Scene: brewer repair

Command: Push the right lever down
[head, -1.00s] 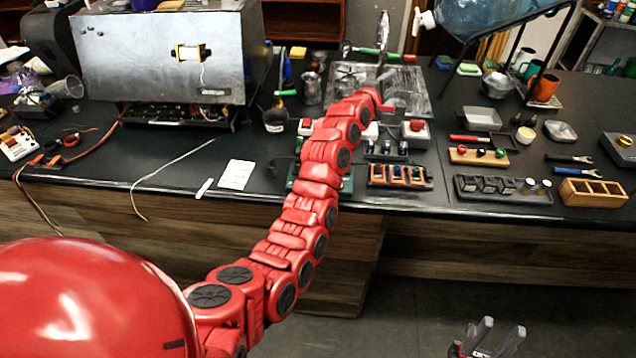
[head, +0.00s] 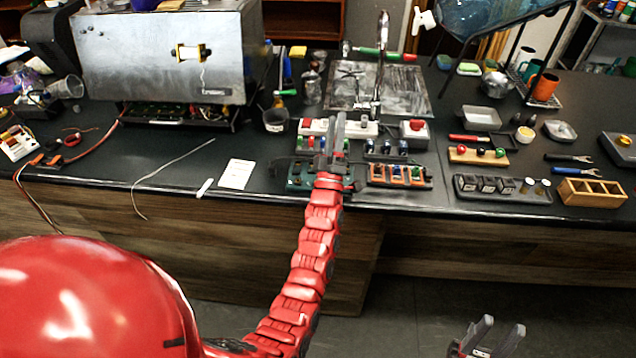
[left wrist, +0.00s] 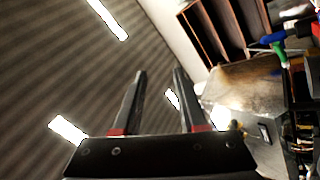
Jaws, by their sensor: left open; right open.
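My left gripper (head: 338,122) is open and empty, its fingers pointing up above the green board (head: 300,182) at the counter's front edge. In the left wrist view its two fingers (left wrist: 160,76) stand apart with nothing between them. Small upright parts sit on an orange-and-dark board (head: 400,183) to its right and on dark blocks behind it. Which of these is the right lever I cannot tell at this size. The gripper hides part of the green board and the things behind it. My right gripper (head: 503,327) is open and empty, low in front of the counter.
A large metal machine (head: 165,55) stands at the back left. A red-buttoned switch box (head: 414,134), a sink with a tap (head: 378,75) and a black tray (head: 500,196) stand around the boards. A white card (head: 237,174) lies left on fairly clear counter.

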